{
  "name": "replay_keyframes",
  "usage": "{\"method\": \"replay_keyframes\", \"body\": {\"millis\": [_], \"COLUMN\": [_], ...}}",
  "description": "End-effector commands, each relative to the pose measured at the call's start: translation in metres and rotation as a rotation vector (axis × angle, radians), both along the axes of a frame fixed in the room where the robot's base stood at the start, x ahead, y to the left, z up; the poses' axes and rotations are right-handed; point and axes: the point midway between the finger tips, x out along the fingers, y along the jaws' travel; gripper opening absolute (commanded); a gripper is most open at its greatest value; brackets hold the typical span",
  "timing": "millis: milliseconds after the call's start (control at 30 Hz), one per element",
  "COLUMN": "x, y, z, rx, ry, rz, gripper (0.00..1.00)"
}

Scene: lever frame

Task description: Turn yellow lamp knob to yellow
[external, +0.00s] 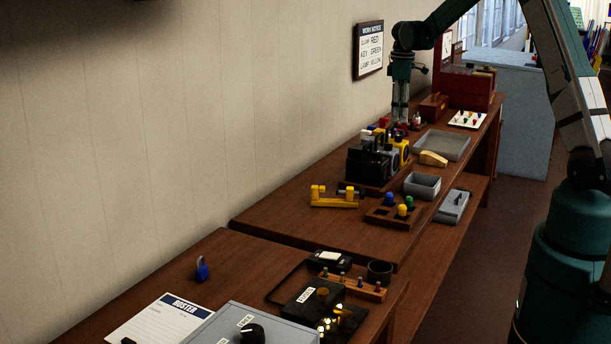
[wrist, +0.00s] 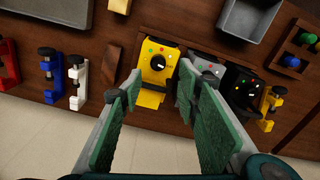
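The yellow lamp (wrist: 173,57) is a yellow box with a round black knob (wrist: 158,67) on its face and small coloured dots around the knob. In the external view the yellow lamp (external: 404,150) stands among grey and black boxes, partly hidden. My gripper (wrist: 160,76) is open and empty, its green-padded fingers on either side of the yellow lamp in the picture, apparently above it. Which dot the knob points to is too small to tell. In the external view my gripper (external: 401,121) points down over the far part of the bench.
A grey box (wrist: 205,72) and a black box (wrist: 243,86) stand right of the yellow lamp. Red, blue and white clamps (wrist: 78,78) lie to the left, a yellow clamp (wrist: 272,104) to the right. A grey tray (external: 441,144) is beside the boxes. A wall notice (external: 370,49) reads lamp yellow.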

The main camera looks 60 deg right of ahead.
Motion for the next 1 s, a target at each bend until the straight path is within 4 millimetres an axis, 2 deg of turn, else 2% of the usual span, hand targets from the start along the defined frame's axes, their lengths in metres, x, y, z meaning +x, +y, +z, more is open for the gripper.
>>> {"method": "replay_keyframes", "body": {"millis": [633, 767, 1000], "x": [-0.001, -0.001, -0.001], "y": [-0.005, -0.005, -0.005], "z": [-0.009, -0.018, -0.046], "rx": [0.003, 0.003, 0.003], "ry": [0.004, 0.004, 0.004], "rz": [0.003, 0.003, 0.003], "gripper": [0.33, 0.33, 0.33]}}
